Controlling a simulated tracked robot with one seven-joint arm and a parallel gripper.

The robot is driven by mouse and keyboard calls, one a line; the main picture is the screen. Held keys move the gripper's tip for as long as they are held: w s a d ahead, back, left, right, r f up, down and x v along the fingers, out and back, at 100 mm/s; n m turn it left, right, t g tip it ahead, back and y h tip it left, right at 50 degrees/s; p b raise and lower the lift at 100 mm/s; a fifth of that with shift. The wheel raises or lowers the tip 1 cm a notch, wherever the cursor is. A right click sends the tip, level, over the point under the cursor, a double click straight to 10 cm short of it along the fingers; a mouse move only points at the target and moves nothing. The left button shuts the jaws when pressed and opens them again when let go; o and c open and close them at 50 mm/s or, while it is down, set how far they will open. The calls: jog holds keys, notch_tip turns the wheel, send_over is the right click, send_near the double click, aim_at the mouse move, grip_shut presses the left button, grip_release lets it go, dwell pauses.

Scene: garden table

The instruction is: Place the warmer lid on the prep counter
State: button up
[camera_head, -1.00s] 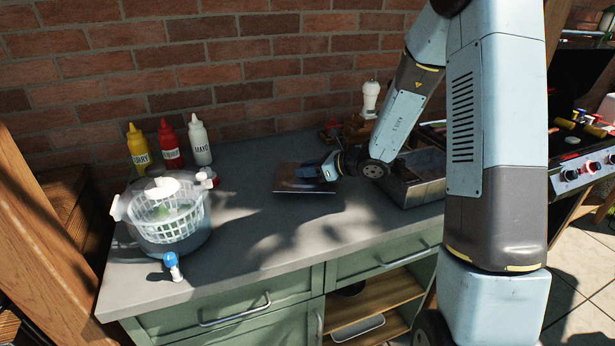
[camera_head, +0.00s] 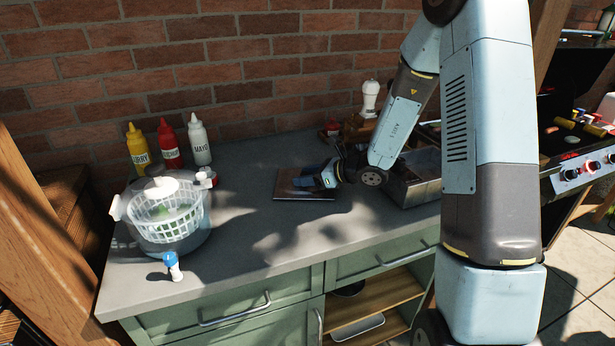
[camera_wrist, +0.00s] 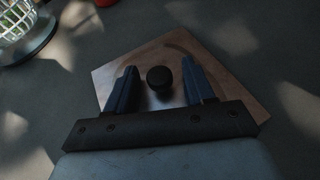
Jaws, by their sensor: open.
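The warmer lid (camera_head: 288,184) is a flat, brownish metallic plate lying on the grey prep counter (camera_head: 262,238). In the wrist view the lid (camera_wrist: 128,72) carries a round black knob (camera_wrist: 159,78). My gripper (camera_head: 322,178) is low over the lid's right part. In the wrist view my gripper (camera_wrist: 160,85) is open, with one finger on each side of the knob and a gap to it on both sides. The gripper covers the near part of the lid.
A metal warmer box (camera_head: 413,185) stands right of the lid. A salad spinner (camera_head: 165,222), a blue-capped shaker (camera_head: 173,267) and sauce bottles (camera_head: 170,146) stand at the left. A pepper mill (camera_head: 370,98) is by the brick wall. The counter's middle front is clear.

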jog(key=shift+r, duration=0.1)
jog(key=v, duration=1.1)
jog(key=shift+s+d, duration=0.1)
jog(key=shift+d, duration=0.2)
jog(key=shift+s+r, duration=0.15)
jog(key=shift+r, duration=0.1)
jog(key=s+a+r+n+g+h, duration=0.1)
jog(key=s+r+n+g+h, duration=0.1)
jog(key=s+r+n, duration=0.4)
jog(key=s+a+r+n+g+h, duration=0.1)
jog(key=s+r+n+g, duration=0.25)
jog(key=s+n, duration=0.4)
jog(key=s+d+r+n+t+h, duration=0.4)
jog(key=s+d+r+n+h, duration=0.4)
jog(key=s, duration=0.5)
jog(key=shift+s+d+r+n+h, duration=0.3)
jog(key=shift+d+r+n, duration=0.4)
jog(key=shift+d+n, duration=0.35)
jog(key=shift+a, duration=0.2)
